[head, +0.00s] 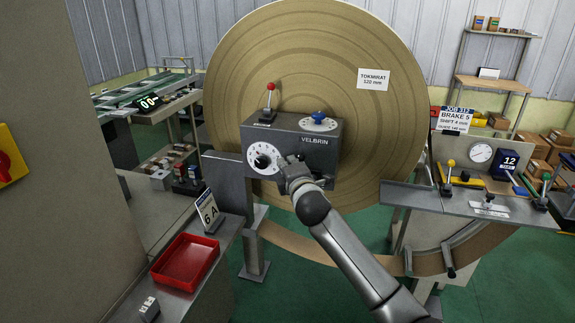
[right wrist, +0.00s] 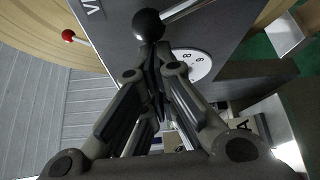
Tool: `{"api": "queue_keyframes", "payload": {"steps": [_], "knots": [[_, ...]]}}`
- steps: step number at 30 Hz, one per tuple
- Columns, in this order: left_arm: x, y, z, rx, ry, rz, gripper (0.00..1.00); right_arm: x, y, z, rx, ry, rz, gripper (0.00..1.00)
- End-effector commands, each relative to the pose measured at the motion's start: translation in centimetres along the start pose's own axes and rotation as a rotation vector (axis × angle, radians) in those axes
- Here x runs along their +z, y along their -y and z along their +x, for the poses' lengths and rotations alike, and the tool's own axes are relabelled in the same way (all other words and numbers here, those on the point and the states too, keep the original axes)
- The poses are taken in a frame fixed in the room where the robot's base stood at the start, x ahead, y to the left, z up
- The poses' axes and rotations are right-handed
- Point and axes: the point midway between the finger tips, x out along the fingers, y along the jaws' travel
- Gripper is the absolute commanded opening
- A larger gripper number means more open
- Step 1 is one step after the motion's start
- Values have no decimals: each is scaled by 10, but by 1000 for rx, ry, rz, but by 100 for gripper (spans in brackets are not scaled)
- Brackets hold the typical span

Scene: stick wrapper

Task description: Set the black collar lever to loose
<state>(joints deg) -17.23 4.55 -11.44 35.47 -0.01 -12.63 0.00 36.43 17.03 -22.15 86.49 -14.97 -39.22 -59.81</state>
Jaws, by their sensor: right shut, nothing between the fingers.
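The black ball knob (right wrist: 148,25) of a lever shows in the right wrist view, with a pale rod (right wrist: 187,9) running from it to the upper right. My right gripper (right wrist: 154,57) is shut and empty, its fingertips right at the knob; whether they touch I cannot tell. In the head view my right gripper (head: 284,164) is in front of the grey VELBRIN box (head: 318,163), just right of its white dial (head: 263,160). There the gripper mostly hides the black lever. The lever's setting cannot be read. My left gripper is not in view.
A red-knobbed lever (head: 270,98) and a blue knob (head: 319,117) stand on top of the box. A large brown roll (head: 312,60) is behind it. A side table with a red tray (head: 186,261) is at left, a console (head: 470,199) at right.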

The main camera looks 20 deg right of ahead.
Motion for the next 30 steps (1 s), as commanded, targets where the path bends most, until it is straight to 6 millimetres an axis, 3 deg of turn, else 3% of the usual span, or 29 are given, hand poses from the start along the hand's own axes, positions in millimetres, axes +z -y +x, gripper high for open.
{"api": "queue_keyframes", "payload": {"steps": [20, 30], "knots": [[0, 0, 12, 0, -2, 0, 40, 8, -4, -4, 62, 1, 106, 0], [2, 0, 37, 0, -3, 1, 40, 21, -7, -12, 159, 2, 273, 0]]}}
